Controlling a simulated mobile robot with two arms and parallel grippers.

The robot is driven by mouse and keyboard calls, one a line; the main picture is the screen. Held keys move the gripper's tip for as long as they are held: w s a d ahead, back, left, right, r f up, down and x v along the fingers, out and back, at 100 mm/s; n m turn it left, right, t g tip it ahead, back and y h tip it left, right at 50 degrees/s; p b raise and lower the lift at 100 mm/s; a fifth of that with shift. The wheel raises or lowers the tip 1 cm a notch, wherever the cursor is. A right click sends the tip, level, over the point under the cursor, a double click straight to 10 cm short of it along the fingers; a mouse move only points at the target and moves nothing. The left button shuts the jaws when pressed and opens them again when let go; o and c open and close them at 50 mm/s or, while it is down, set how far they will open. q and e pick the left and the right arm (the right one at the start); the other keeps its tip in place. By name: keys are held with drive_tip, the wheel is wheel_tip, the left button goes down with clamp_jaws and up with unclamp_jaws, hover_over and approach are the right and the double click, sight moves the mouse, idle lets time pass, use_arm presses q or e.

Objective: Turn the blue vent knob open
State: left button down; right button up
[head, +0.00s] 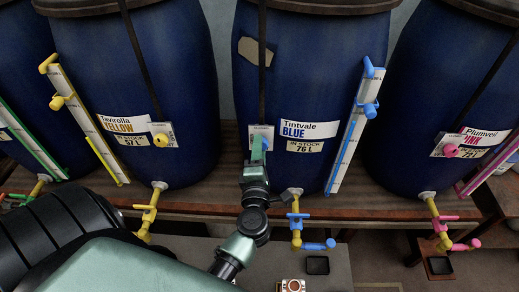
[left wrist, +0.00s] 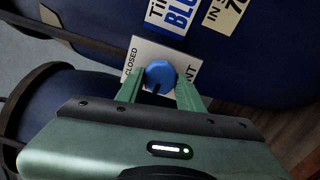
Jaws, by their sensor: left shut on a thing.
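The blue vent knob (left wrist: 160,73) sits on a white card (left wrist: 145,54) on the blue vat (head: 300,90) labelled Tintvale BLUE. In the left wrist view the card reads CLOSED at its left, and a dark mark shows on the knob's lower edge. My left gripper (left wrist: 160,80) is shut on the knob, one finger on each side. In the head view my left gripper (head: 258,150) covers the knob, and only part of its card shows. My right gripper is in neither view.
A blue-handled tap (head: 297,225) is just right of my left arm, below the vat. A blue-trimmed level gauge (head: 352,135) is at the vat's right.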

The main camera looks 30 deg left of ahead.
use_arm(q)
drive_tip(key=shift+f+n, duration=0.1)
drive_tip(key=shift+n, duration=0.2)
idle(0.4)
drive_tip(key=c, duration=0.9)
unclamp_jaws()
